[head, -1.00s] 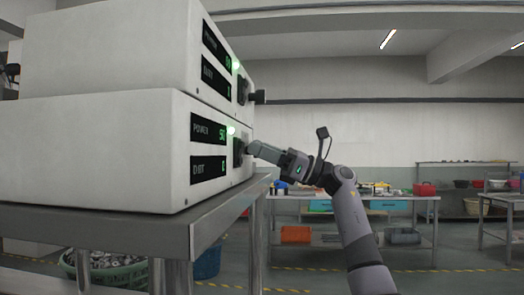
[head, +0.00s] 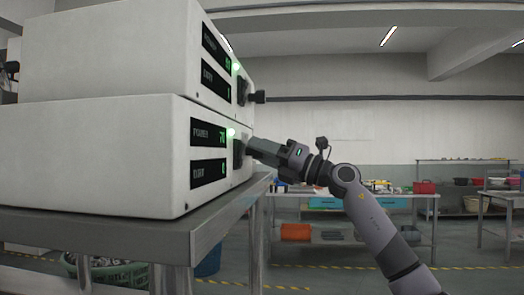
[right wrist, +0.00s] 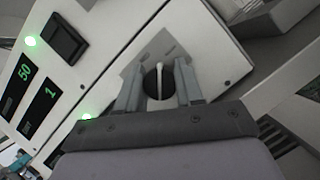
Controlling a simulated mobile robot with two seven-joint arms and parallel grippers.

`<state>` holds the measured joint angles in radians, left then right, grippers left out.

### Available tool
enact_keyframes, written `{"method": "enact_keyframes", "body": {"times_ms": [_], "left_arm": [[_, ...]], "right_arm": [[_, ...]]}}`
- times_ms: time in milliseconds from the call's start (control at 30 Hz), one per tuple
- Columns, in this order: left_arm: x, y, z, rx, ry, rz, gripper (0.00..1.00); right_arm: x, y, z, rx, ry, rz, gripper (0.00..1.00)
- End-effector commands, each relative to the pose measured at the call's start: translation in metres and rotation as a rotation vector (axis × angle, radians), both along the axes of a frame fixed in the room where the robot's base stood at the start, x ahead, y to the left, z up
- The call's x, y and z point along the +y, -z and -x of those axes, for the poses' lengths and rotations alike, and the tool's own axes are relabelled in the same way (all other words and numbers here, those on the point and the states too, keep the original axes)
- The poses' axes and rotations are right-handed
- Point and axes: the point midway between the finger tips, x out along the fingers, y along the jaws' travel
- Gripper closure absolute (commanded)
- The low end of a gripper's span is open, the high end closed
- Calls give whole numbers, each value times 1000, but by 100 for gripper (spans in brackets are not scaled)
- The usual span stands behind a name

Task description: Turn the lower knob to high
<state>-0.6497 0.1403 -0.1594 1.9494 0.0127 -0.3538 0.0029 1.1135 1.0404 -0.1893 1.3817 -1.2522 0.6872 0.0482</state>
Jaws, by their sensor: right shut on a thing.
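The lower white box (head: 90,150) has two dark displays, a lit green light and a knob at its front's right side. Its upper display (head: 208,135) reads about 70 in green; the lower one seems to read 0. The lower knob (right wrist: 159,82) is dark and round with a white pointer line in the right wrist view. My right gripper (head: 248,150) is shut on this knob, one finger on each side. The gripper also shows in the right wrist view (right wrist: 158,92). In the head view the knob is largely hidden by the fingers. My left gripper is not in view.
A second white box (head: 110,50) sits on top, its black knob (head: 259,97) sticking out just above my right gripper. Its displays read 50 and 1 in the right wrist view. Both boxes stand on a metal table (head: 120,225). Open floor and a rear workbench (head: 350,210) lie beyond.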

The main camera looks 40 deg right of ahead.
Motion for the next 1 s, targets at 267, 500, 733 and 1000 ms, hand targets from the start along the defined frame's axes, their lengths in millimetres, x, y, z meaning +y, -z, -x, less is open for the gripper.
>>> {"method": "enact_keyframes", "body": {"times_ms": [267, 500, 733, 1000], "left_arm": [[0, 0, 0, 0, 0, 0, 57], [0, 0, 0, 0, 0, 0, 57], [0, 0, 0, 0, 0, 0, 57], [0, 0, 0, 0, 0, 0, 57]], "right_arm": [[-1, 0, 0, 115, 2, -145, 94], [0, 0, 0, 172, 0, -216, 94], [-1, -1, 0, 191, 0, -241, 94], [-1, -1, 0, 191, 0, -243, 94]]}}
